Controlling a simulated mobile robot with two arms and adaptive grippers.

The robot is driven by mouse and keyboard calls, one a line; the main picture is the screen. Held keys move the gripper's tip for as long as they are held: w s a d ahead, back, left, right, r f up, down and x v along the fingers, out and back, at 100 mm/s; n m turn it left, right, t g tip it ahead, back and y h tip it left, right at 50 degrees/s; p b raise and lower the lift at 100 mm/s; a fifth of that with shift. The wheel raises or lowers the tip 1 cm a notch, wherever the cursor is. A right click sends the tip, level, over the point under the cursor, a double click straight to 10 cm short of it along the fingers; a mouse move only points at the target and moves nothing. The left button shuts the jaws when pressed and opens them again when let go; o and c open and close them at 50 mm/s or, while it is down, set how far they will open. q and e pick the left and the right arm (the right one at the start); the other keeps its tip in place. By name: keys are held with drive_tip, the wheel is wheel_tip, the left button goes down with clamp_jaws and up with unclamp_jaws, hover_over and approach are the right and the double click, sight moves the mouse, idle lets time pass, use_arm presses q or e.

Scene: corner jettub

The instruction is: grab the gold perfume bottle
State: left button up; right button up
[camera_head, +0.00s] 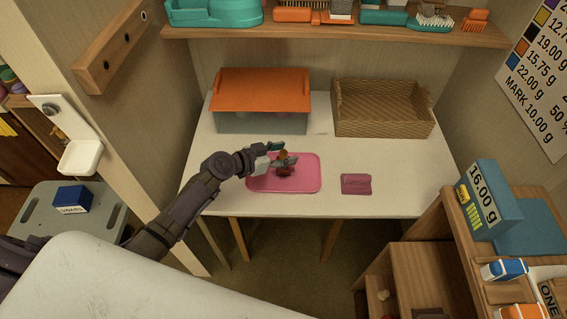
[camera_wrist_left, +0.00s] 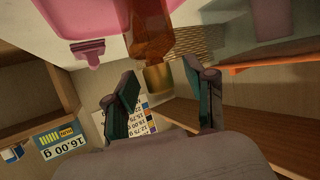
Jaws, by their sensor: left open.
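The perfume bottle (camera_head: 284,155) stands on a pink tray (camera_head: 309,184) on the white table. In the left wrist view it is an amber bottle (camera_wrist_left: 150,38) with a gold cap (camera_wrist_left: 158,77) facing my gripper. My left gripper (camera_head: 275,156) is at the bottle in the head view and partly hides it. In the left wrist view the open fingers (camera_wrist_left: 165,92) are apart, with the gold cap just ahead of and between their tips. I cannot tell if either finger touches it. My right gripper is not in view.
An orange-lidded box (camera_head: 263,88) and a wicker basket (camera_head: 384,108) stand behind the tray. A pink flat item (camera_head: 356,184) lies to its right. A shelf (camera_head: 340,33) with brushes hangs above.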

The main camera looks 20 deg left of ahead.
use_arm(q)
clamp_jaws()
idle(0.4)
